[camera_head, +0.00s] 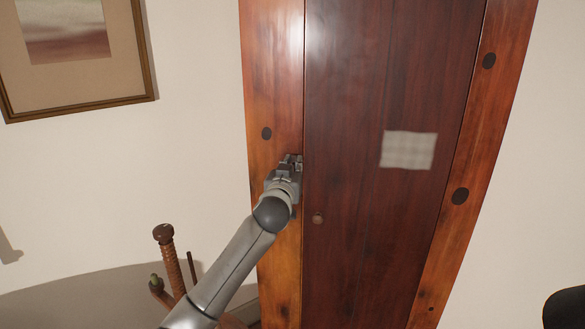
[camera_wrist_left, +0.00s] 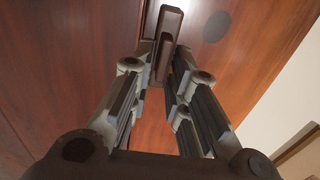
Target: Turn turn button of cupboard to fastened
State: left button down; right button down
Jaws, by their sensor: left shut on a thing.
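The cupboard (camera_head: 270,80) is a tall reddish-brown wooden piece with a darker door (camera_head: 360,250). The door looks flush with the frame, with a small round knob (camera_head: 318,219). My left gripper (camera_head: 292,160) is at the left frame strip, beside the door's left edge, and hides the turn button in the head view. In the left wrist view, the turn button (camera_wrist_left: 171,24) is a narrow dark brown bar, its long side running up the picture. The left gripper (camera_wrist_left: 161,62) is shut on it. My right gripper is not in view.
A pale patch (camera_head: 408,150) is on the door. A framed picture (camera_head: 75,55) hangs on the wall at the left. A wooden stand with a knobbed post (camera_head: 171,255) is left of my left arm. A dark rounded shape (camera_head: 566,308) is at the lower right.

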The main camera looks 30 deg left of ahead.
pick_arm(q)
jog(key=shift+m, duration=0.3)
jog(key=shift+w+d+f+m+p, duration=0.1)
jog(key=shift+d+f+m+p, duration=0.15)
jog(key=shift+m+p, duration=1.95)
jog(key=shift+w+d+f+m+p, duration=0.2)
jog(key=shift+m+p, duration=0.6)
jog(key=shift+m, duration=2.75)
jog(key=shift+s+d+f+m+p, duration=0.1)
jog(key=shift+d+f+m+p, duration=0.2)
jog(key=shift+m+p, duration=1.9)
jog(key=shift+f+m+b, duration=0.1)
jog(key=shift+m+b, duration=0.55)
jog(key=shift+m, duration=0.2)
jog(key=c, duration=1.6)
grip_release()
